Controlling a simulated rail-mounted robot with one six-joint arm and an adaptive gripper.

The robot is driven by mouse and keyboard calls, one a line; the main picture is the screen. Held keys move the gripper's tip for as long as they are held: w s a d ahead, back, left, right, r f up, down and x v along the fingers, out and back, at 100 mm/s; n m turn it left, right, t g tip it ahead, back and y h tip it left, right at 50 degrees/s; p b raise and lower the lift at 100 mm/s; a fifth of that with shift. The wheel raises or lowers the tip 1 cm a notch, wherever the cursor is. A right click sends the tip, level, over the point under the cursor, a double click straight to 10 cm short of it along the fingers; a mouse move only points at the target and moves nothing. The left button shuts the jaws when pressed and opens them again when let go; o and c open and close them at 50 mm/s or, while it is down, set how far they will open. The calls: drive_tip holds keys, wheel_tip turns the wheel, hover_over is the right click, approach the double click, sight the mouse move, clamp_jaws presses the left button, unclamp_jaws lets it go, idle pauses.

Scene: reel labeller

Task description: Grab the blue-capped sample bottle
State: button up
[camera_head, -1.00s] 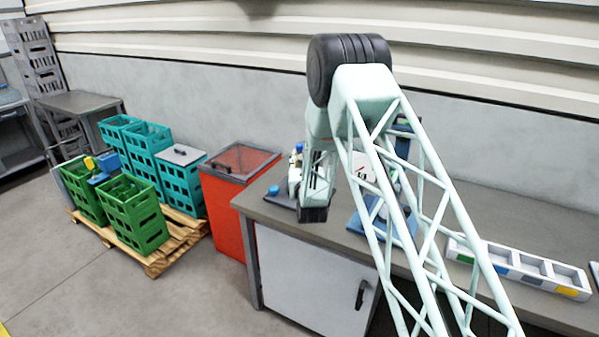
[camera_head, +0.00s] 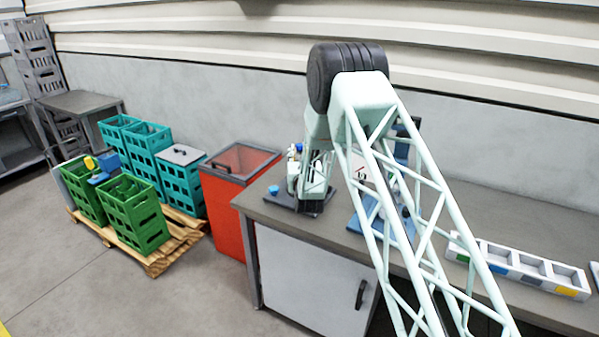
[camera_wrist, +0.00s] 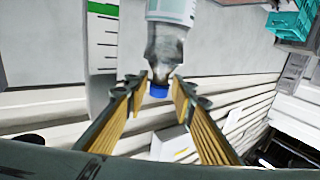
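In the wrist view, a clear grey bottle with a white label (camera_wrist: 172,12) and a blue cap (camera_wrist: 158,90) shows upside down in the picture. My gripper (camera_wrist: 157,82) is open, with one finger on each side of the bottle's neck and cap. A gap shows on both sides, so the fingers do not appear to touch it. In the head view my gripper (camera_head: 311,206) is low over the left end of the bench, and my arm hides much of that area. I cannot make out the bottle clearly there.
The grey bench (camera_head: 300,222) carries a small blue round item (camera_head: 273,189) near its left edge and a white divided tray (camera_head: 520,265) at right. A red bin (camera_head: 225,215) stands left of the bench. Green crates (camera_head: 135,215) stand on a pallet (camera_head: 160,258).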

drive_tip(key=shift+w+a, duration=0.15)
drive_tip(key=shift+w, duration=0.7)
drive_tip(key=shift+r, duration=0.1)
clamp_jaws()
